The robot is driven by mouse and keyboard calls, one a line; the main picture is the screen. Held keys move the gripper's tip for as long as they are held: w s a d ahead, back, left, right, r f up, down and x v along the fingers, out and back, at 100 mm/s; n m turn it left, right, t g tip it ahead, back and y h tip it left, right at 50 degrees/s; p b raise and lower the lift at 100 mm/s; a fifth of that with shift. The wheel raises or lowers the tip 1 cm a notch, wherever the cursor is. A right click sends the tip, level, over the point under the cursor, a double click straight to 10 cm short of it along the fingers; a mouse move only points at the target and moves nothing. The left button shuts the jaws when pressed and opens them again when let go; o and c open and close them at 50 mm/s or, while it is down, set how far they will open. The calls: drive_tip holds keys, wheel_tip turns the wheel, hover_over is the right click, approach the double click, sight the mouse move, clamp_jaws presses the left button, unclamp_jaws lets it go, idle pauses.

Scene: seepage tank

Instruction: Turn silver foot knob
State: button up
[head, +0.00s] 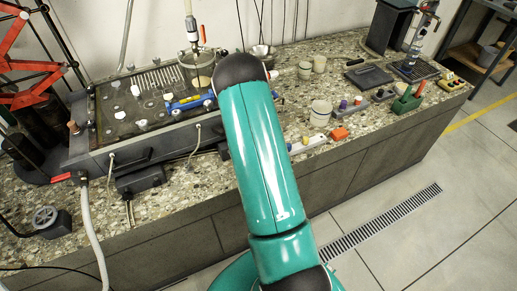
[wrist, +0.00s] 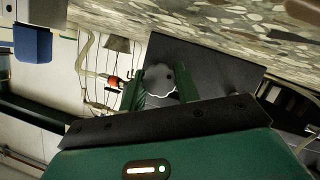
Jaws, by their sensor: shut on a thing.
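The silver foot knob (wrist: 158,76) shows in the wrist view as a pale, scalloped disc in front of a dark block. My gripper (wrist: 161,86) has one finger on each side of the knob and is shut on it. In the head view my teal arm covers the middle, and neither my gripper nor the knob can be seen there. The dark tank (head: 150,144) stands on the speckled counter at the left in the head view.
A pale hose (head: 93,230) hangs at the left front. In the wrist view a blue block (wrist: 32,43) is at upper left. The floor in front is clear.

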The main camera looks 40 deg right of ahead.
drive_tip(key=shift+a+n+h, duration=0.1)
drive_tip(key=shift+n+h, duration=0.9)
drive_tip(key=shift+n, duration=0.6)
drive_tip(key=o, duration=1)
drive_tip(key=shift+c, duration=0.2)
